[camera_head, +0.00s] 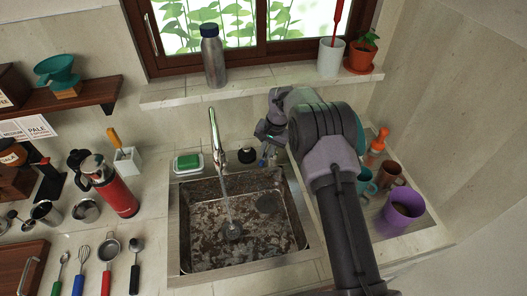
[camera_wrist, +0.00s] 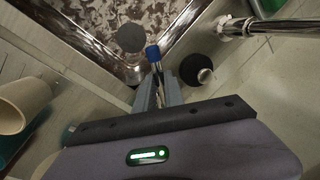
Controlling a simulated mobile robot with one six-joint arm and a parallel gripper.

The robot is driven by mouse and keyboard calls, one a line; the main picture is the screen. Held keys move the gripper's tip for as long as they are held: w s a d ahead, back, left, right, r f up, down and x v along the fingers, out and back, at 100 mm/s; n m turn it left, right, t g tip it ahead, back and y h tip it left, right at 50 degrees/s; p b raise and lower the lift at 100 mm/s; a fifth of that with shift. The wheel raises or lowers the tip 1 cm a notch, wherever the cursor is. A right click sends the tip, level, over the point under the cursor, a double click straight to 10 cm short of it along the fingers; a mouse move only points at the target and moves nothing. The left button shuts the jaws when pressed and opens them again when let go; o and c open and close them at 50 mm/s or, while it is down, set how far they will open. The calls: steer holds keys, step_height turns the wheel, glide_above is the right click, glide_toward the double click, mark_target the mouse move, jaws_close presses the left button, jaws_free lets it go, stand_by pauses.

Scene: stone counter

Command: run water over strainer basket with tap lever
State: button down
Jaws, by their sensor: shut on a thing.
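The chrome tap (camera_head: 215,137) stands behind the sink, and water runs from its spout in a thin stream. The stream lands on a small round thing (camera_head: 232,230) on the sink floor; it looks like the strainer basket, blurred by water. The tap also shows at the upper right of the wrist view (camera_wrist: 240,27), apart from my gripper. I cannot clearly make out its lever. My gripper (camera_head: 265,158) is at the sink's back right corner, right of the tap. In the wrist view my gripper (camera_wrist: 156,80) is shut on a thin thing with a blue end (camera_wrist: 153,53).
A grey disc (camera_head: 268,202) lies in the sink (camera_head: 184,240). A black round thing (camera_head: 246,155) stands between tap and gripper. A green sponge dish (camera_head: 188,162) is left of the tap. Mugs, including a purple one (camera_head: 403,208), stand right of my arm. A bottle (camera_head: 213,58) stands on the sill.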

steer(key=shift+d+n+g, duration=0.3)
steer(key=shift+d+n, duration=0.85)
steer(key=shift+n, duration=0.55)
steer(key=shift+d+n+g, duration=0.3)
steer(key=shift+d+n, duration=0.8)
steer(key=shift+n, duration=0.6)
steer(key=c, duration=1.4)
jaws_free()
steer(key=shift+d, duration=0.1)
steer(key=shift+c, duration=0.2)
steer(key=d+r+p, duration=0.3)
steer(key=r, duration=1.4)
steer(key=shift+w+p, duration=0.25)
steer(key=shift+p, duration=0.15)
steer(key=shift+d+r, duration=0.1)
